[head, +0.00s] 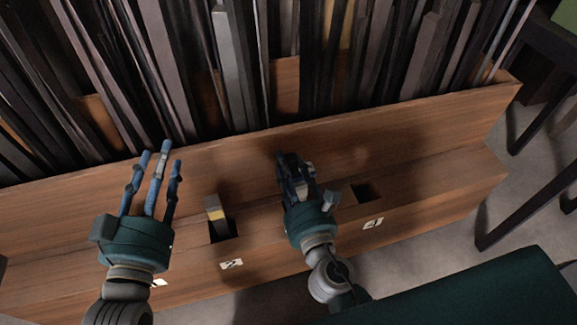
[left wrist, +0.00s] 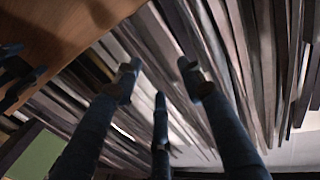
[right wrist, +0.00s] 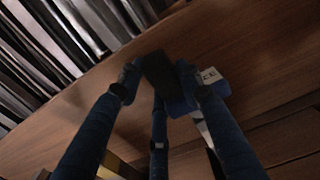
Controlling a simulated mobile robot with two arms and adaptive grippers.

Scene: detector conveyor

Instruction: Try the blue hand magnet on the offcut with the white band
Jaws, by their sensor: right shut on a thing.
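My right gripper (head: 293,165) is shut on the blue hand magnet (right wrist: 212,82), whose blue body with a pale lettered label shows between the fingers beside a dark block-shaped part. In the head view the hand mostly hides the magnet. A light grey piece (head: 330,201) stands against the right hand; in the right wrist view a white patch (right wrist: 204,131) shows just below the magnet, probably the white-banded offcut. I cannot tell whether they touch. My left gripper (head: 157,165) is open and empty, fingers spread, above the ledge at left.
A wooden rack (head: 430,115) holds many dark metal bars upright behind the ledge. An offcut with a yellow band (head: 216,213) stands in the slot marked 2. The slot near label 4 (head: 367,193) looks empty. A dark green surface (head: 470,290) lies at front right.

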